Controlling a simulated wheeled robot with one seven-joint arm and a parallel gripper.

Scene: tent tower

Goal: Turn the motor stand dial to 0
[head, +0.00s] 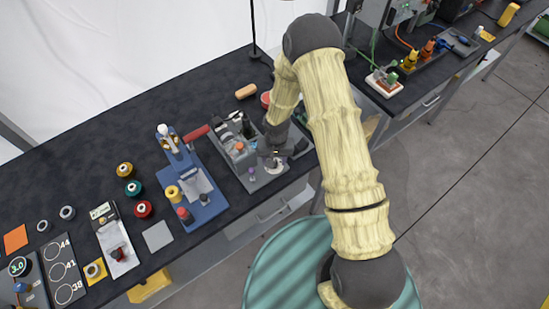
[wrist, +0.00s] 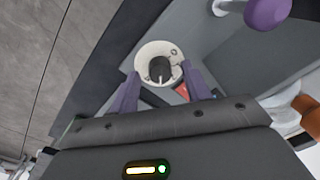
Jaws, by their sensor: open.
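The motor stand dial is a cream round plate with a dark knob (wrist: 160,70) at its middle, in the upper middle of the wrist view. In the head view its pale plate (head: 275,166) shows at the front right of the grey motor stand (head: 262,181). My gripper (wrist: 160,72) is open, its two purple fingers apart on either side of the dial plate. I cannot tell whether they touch the knob. A small red mark (wrist: 182,90) shows beside the right finger. The number the dial points to cannot be read. In the head view my arm partly hides the stand.
A purple knob (wrist: 267,12) stands close by on the same panel. An orange knob (wrist: 307,113) is at the right of the wrist view. A blue fixture (head: 205,211) stands left of the stand on the dark bench. A grey square pad (head: 158,236) lies farther left.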

